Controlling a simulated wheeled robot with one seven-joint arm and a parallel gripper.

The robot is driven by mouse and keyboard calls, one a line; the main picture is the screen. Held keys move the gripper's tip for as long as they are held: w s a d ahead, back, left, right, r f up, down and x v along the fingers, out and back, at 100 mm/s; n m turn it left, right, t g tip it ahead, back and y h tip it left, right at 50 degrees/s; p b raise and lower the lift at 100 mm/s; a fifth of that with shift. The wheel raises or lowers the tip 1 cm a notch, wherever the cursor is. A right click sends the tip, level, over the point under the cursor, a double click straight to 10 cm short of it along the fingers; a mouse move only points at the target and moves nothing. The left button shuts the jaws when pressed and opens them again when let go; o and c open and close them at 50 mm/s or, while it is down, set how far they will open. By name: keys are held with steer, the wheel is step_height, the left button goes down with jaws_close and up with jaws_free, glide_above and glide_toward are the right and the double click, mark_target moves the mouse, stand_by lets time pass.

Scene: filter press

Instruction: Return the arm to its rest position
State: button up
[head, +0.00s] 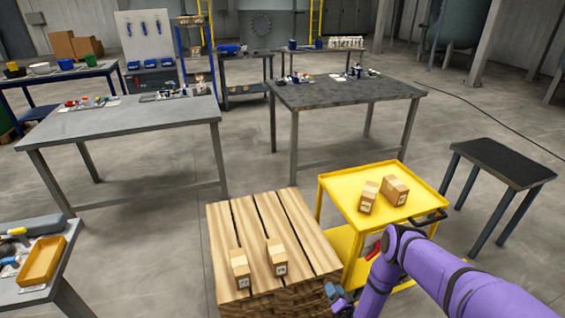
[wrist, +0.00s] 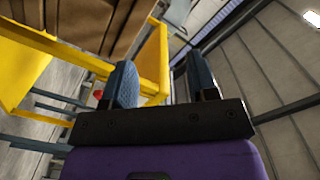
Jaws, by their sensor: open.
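My purple arm comes in from the lower right of the head view. My gripper (head: 338,296) is low, at the front right edge of the wooden pallet (head: 222,232) and in front of the yellow cart (head: 345,189). In the wrist view my gripper (wrist: 162,88) has its two blue-grey fingers apart with nothing between them. The yellow cart (wrist: 95,55) shows behind the left finger, with brown surfaces at the top left that I cannot name for sure.
Two cardboard boxes (head: 240,268) (head: 277,257) stand on the pallet, and two more (head: 368,197) (head: 395,190) on the cart. A dark stool (head: 502,160) is at right. Grey workbenches (head: 140,120) (head: 345,93) stand behind. Another table (head: 68,245) holds a yellow tray (head: 42,261) at left.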

steer(key=w+d+r+n+g, duration=0.2)
steer(key=w+r+n+g, duration=0.15)
steer(key=w+r, duration=1.9)
steer(key=s+d+r+n+g+h, duration=0.1)
steer(key=d+r+h, duration=0.1)
steer(key=r, duration=1.5)
steer(key=s+d+r+n+g+h, duration=0.1)
steer(key=s+d+r, duration=0.1)
steer(key=r, duration=1.4)
steer(key=s+d+r+g+h, duration=0.3)
steer(key=s+r, duration=1.8)
steer(key=r, duration=0.1)
steer(key=s+r+g, duration=0.1)
steer(key=s+r, duration=0.1)
steer(key=s, duration=1.3)
steer(key=s+r+g, duration=0.1)
steer(key=s+g, duration=0.1)
steer(key=s, duration=1.3)
steer(key=shift+s+d+r, duration=0.15)
steer(key=shift+d+r, duration=0.2)
steer(key=shift+d, duration=0.05)
